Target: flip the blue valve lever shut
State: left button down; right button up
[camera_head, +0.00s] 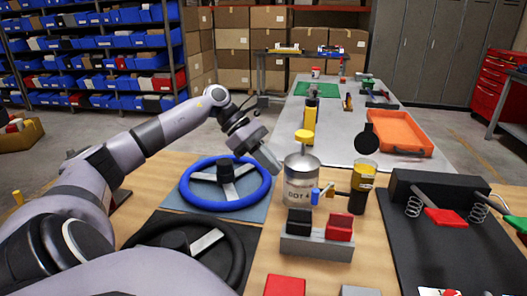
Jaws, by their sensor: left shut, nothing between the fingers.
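The blue valve lever (315,196) is a small blue piece at the front of the silver DOT 4 can (300,170), beside a small brass-coloured fitting (329,189). It looks upright, but it is too small to tell its exact angle. My left gripper (273,165) is shut and empty. It points down and right, just left of the can and near the right rim of the blue steering wheel (190,187). In the picture it is apart from the lever. My right gripper is not in view.
A grey block with black and red rockers (317,246) stands in front of the can. A yellow-and-black cylinder (360,200) stands to its right. A black pedal stand (440,255) is at the right. An orange tray (398,116) lies on the grey bench behind.

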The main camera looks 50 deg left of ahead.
aim_at(300, 181)
pick_arm(q)
jog(key=w+d+f, duration=0.1)
jog(key=d, duration=0.1)
jog(key=w+d+p, duration=0.1)
jog(key=w+d+f+p, duration=0.1)
jog(key=d, duration=0.1)
jog(key=shift+d+f, duration=0.3)
jog(key=shift+d, duration=0.05)
jog(key=shift+w+d+f, duration=0.1)
jog(key=shift+w+d, duration=0.05)
jog(key=shift+d, duration=0.15)
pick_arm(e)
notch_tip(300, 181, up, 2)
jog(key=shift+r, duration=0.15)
